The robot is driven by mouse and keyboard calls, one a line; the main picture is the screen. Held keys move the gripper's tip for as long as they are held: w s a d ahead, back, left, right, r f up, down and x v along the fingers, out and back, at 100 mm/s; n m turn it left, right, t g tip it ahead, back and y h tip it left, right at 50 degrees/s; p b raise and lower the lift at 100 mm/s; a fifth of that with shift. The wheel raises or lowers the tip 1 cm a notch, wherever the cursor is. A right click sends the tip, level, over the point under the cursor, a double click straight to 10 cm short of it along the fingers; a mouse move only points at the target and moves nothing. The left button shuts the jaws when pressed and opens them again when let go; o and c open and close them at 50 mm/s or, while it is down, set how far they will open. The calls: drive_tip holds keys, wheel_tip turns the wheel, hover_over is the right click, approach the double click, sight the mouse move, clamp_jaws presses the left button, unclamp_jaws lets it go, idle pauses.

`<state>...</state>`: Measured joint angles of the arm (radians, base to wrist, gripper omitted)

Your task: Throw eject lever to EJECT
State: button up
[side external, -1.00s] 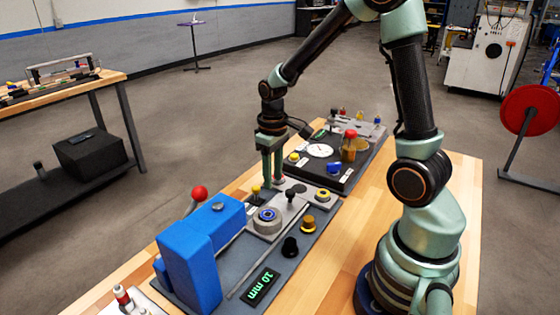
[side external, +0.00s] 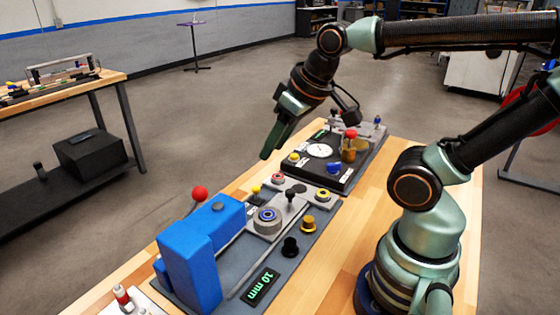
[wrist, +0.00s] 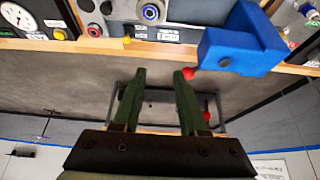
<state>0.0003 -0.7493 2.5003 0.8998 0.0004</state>
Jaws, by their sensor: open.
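The station with the blue press (side external: 205,255) stands on the bench. A black-knobbed lever (side external: 290,195) rises from its grey block, and a small yellow-tipped lever (side external: 256,189) stands nearby at the far edge. A red ball-ended lever (side external: 200,193) rises behind the press. I cannot read which one is the eject lever. My gripper (side external: 266,152) is open and empty, raised beyond the bench's far edge and tilted. In the wrist view, the gripper fingers (wrist: 160,76) are apart over floor, with the red ball (wrist: 188,73) close beside the right fingertip in the picture.
A gauge panel (side external: 320,172) with a white dial and a red-capped bottle (side external: 350,145) stands behind. A red-ringed button (side external: 278,179), a yellow-ringed button (side external: 323,195), a gold knob (side external: 308,223) and a black knob (side external: 290,247) crowd the station.

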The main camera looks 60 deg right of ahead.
clamp_jaws()
drive_tip(key=w+d+f+n+g, duration=0.1)
drive_tip(key=d+f+n, duration=0.3)
drive_tip(key=n, duration=1.4)
drive_tip(key=w+d+f+n+g, duration=0.1)
drive_tip(key=d+f+n, duration=0.4)
drive_tip(key=n, duration=1.2)
drive_tip(key=shift+w+d+f+n+g+h, duration=0.25)
drive_tip(key=shift+w+f+n+g+h, duration=0.2)
drive_tip(key=shift+f, duration=0.2)
